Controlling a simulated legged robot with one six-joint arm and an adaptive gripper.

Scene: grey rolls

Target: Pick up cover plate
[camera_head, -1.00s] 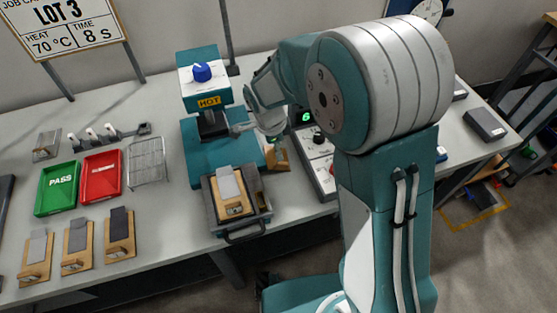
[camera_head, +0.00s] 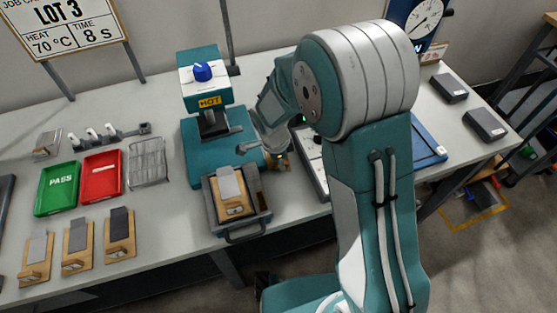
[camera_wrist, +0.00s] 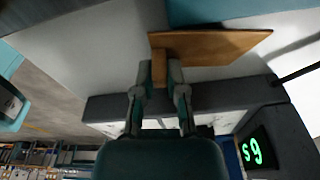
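The cover plate appears to be the thin brown wooden piece (camera_wrist: 225,43) with an upright tab, at the top of the wrist view. In the head view it shows as a small brown patch (camera_head: 283,164) on the table, right of the tray, mostly hidden by my gripper. My gripper (camera_wrist: 160,72) has one finger on each side of the tab. The tab fills most of the gap; whether both fingers press on it is unclear. In the head view my gripper (camera_head: 275,150) is low over the plate, its fingertips hard to make out.
A teal press marked HOT (camera_head: 208,100) stands left of my gripper. A grey tray (camera_head: 262,217) with a wooden fixture sits in front. A grey box with a green display (camera_wrist: 257,152) is close by. Green (camera_head: 57,190) and red (camera_head: 102,176) trays lie at left.

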